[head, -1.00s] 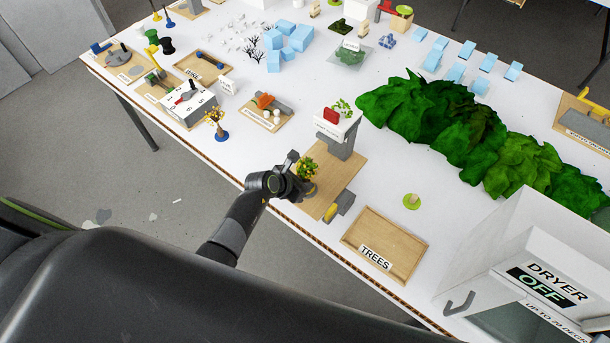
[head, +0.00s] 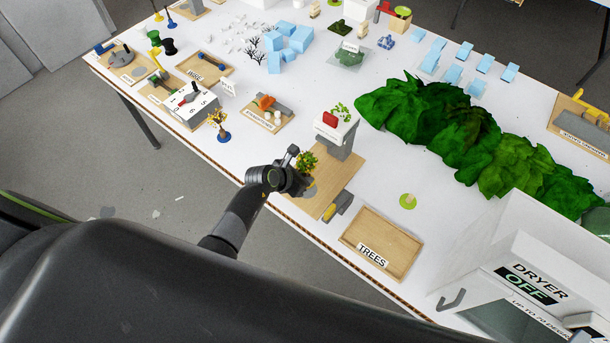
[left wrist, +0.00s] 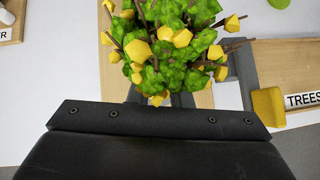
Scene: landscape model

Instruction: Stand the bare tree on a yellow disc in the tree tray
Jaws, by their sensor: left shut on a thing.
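My left gripper (head: 300,184) is shut on a tree with green foliage and yellow pieces (head: 308,161). The tree fills the top middle of the left wrist view (left wrist: 165,45), and its leaves hide the fingertips and trunk. The gripper is over a wooden board (head: 333,172); I cannot tell whether the tree touches it. The tree tray (head: 408,258), labelled TREES, lies to the right and looks empty. A yellow-green disc (head: 408,201) lies on the table just beyond the tray. Small dark bare trees (head: 254,43) stand far back near blue blocks. My right gripper is not in view.
A grey stand with a white top (head: 336,128) rises behind the held tree. A yellow-ended grey block (head: 340,205) sits between board and tray. The dryer (head: 530,275) stands at the right, green hills (head: 450,130) behind. A yellow tree on a blue base (head: 218,126) stands left.

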